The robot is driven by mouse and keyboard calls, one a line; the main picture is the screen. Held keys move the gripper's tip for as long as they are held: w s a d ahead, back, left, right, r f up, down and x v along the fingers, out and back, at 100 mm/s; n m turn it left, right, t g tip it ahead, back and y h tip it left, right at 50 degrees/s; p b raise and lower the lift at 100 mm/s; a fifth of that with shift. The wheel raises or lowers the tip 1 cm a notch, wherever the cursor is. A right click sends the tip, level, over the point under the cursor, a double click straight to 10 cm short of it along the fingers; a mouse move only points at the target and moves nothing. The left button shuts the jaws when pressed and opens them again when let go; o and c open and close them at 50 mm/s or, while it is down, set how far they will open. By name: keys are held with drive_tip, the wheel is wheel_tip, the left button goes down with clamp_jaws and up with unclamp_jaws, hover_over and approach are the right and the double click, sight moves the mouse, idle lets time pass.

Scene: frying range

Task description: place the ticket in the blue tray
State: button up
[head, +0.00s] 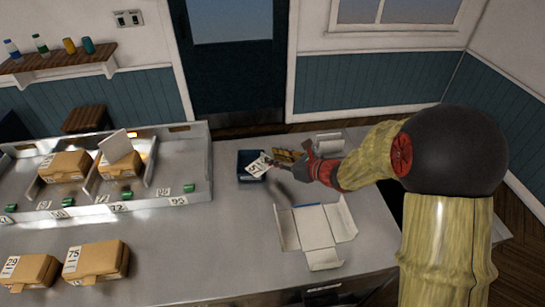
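The ticket (258,166) is a small white slip with dark print. It shows over the right part of the blue tray (246,178), a small dark blue tray on the metal counter. My gripper (274,163) reaches in from the right, with its fingertips at the ticket's right edge. The ticket appears tilted. The fingers are too small to tell whether they are shut on it, and I cannot tell whether it touches the tray.
An opened white box (316,232) lies on the counter (215,245) in front of my arm. A metal range (150,185) with numbered bays and brown packages (66,166) stands at left. More brown packages (97,260) lie at front left. A white roll (329,143) is behind my gripper.

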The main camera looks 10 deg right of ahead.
drive_tip(key=p+v, duration=0.2)
drive_tip(key=v, duration=0.8)
drive_tip(key=s+a+r+n+g, duration=0.3)
drive_tip(key=s+a+n, duration=0.1)
drive_tip(key=s+n, duration=0.4)
drive_tip(key=s+a+r+n+g, duration=0.3)
drive_tip(key=s+a+r+n, duration=0.15)
drive_tip(key=s+n, duration=0.3)
drive_tip(key=s+d+r+n+h, duration=0.4)
drive_tip(key=s+d+n+h, duration=0.4)
drive_tip(key=s+d+n, duration=0.2)
drive_tip(key=s+n, duration=0.2)
drive_tip(key=n, duration=0.1)
drive_tip(key=shift+r+t, duration=0.4)
drive_tip(key=shift+o, duration=1)
drive_tip(key=shift+s, duration=0.1)
